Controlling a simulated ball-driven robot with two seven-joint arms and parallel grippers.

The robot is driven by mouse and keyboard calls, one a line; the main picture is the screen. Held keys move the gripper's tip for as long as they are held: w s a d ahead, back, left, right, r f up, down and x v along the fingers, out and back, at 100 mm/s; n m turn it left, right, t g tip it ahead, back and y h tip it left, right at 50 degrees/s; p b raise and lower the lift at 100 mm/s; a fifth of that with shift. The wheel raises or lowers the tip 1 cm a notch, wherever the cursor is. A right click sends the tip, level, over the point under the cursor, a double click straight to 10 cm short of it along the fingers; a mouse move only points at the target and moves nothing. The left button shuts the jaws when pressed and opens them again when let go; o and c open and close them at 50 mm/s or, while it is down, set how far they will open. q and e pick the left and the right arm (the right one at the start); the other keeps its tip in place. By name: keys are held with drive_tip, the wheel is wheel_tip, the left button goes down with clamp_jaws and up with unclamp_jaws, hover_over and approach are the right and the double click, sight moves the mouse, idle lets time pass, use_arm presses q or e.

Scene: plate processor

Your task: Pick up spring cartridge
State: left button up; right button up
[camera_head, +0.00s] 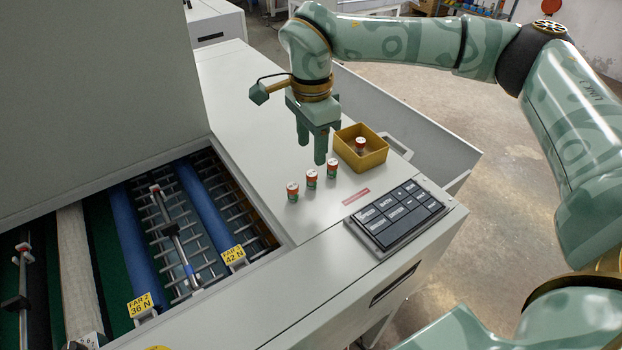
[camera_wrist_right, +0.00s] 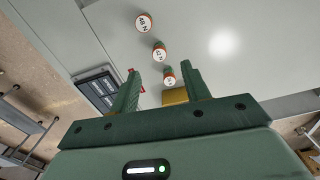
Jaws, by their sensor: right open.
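A fourth cartridge (camera_head: 360,145) is in a yellow box. My right gripper (camera_head: 311,152) points down, open and empty, just behind the row and apart from it. My left gripper is out of view.
The yellow box (camera_head: 377,158) stands to the right of my right gripper. A dark keypad (camera_head: 397,215) and a red label (camera_head: 356,196) lie in front of it. An open bay with blue rollers (camera_head: 204,212) is at the left. The machine top around the row is clear.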

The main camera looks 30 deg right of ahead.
sight(311, 173)
wheel_tip(311, 173, down, 9)
drive_tip(key=shift+a+r, duration=0.1)
clamp_jaws()
idle(0.3)
